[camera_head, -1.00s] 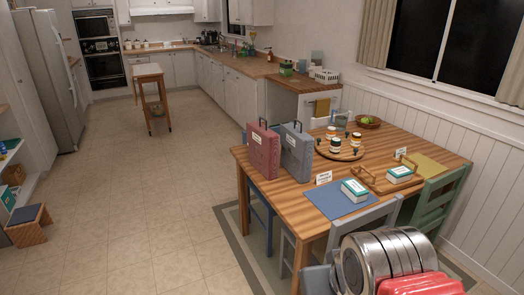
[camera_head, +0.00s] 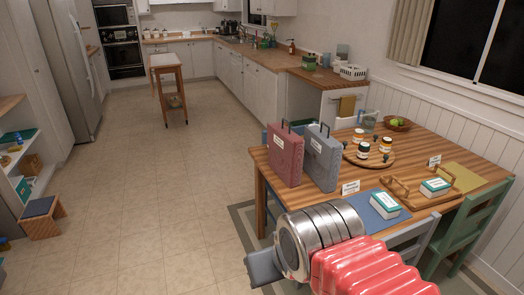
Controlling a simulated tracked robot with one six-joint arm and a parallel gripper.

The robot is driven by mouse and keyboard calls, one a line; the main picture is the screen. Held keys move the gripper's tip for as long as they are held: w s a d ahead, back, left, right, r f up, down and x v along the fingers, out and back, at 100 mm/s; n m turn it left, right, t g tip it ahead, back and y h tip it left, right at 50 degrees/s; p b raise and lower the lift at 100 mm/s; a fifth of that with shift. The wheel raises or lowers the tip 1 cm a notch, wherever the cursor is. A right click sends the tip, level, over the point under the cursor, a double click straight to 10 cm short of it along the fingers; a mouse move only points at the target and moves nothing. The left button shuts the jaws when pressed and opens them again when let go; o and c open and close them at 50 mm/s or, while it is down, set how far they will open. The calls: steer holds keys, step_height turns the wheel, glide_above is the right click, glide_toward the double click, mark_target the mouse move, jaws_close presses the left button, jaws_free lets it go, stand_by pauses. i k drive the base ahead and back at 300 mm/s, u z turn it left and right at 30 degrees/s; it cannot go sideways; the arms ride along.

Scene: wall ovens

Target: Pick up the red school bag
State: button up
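The red school bag (camera_head: 285,156) stands upright on the near-left part of the wooden dining table (camera_head: 272,190), its handle up and a white label on its front. A similar blue-grey bag (camera_head: 322,160) stands close on its right. My arm comes in from the bottom right, with a silver wrist and a red ribbed sleeve. At its end a grey part of my gripper (camera_head: 264,267) shows at lower left, below and in front of the table, apart from the red bag. The fingertips are not clear, and I see nothing held.
On the table are a blue mat (camera_head: 366,207), white-and-green boxes, a wooden tray (camera_head: 415,197), a round board (camera_head: 352,155) with jars, and a fruit bowl (camera_head: 397,123). A green chair (camera_head: 470,230) stands at right. Open floor lies left of the table.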

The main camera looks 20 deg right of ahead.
mark_target(286, 148)
steer(key=u, duration=0.35)
steer(key=i, duration=2.1)
steer(key=z, duration=1)
steer(key=i, duration=0.8)
steer(key=z, duration=0.55)
